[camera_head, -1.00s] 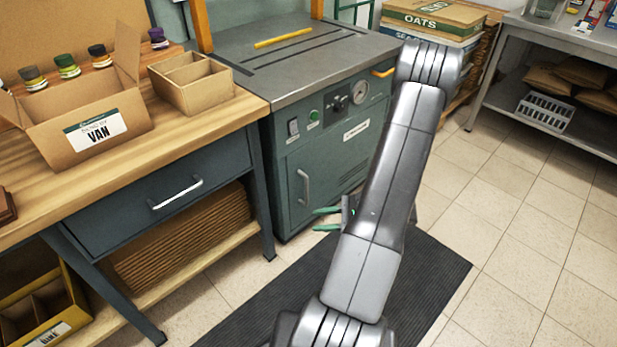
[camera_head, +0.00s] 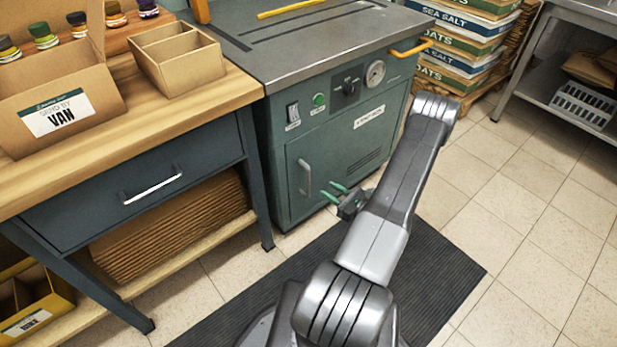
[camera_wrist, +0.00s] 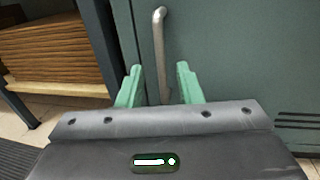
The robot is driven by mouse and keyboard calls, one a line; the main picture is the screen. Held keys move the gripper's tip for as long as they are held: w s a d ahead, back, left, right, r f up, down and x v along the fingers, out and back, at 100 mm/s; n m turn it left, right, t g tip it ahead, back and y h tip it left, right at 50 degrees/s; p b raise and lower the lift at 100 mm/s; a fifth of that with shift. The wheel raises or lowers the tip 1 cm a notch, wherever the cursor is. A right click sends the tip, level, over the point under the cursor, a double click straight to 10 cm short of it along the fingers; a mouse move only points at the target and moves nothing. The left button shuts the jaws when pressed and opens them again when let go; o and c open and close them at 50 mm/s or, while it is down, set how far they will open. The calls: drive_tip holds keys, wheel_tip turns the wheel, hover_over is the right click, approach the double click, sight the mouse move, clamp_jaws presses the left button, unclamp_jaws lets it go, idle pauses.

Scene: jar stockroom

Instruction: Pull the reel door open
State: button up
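The reel door (camera_head: 338,165) is a green panel on the front of the machine cabinet, and it looks shut. Its vertical grey handle (camera_head: 306,177) is on the door's left side. My gripper (camera_head: 336,192) has green fingers and is in front of the door, to the right of the handle and lower in the head view. In the wrist view my gripper (camera_wrist: 158,85) is open, and the handle (camera_wrist: 161,50) shows upright beyond and between the two fingers. The handle's lower end is close to the fingertip level. I cannot see contact.
The workbench (camera_head: 185,115) with a drawer (camera_head: 140,185) stands left of the cabinet, its leg (camera_head: 257,190) near the door's left side. A dark ribbed mat (camera_head: 270,275) lies on the floor. Tiled floor is clear to the right.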

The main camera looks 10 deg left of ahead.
drive_tip(key=b+x, duration=0.1)
drive_tip(key=x, duration=0.9)
clamp_jaws()
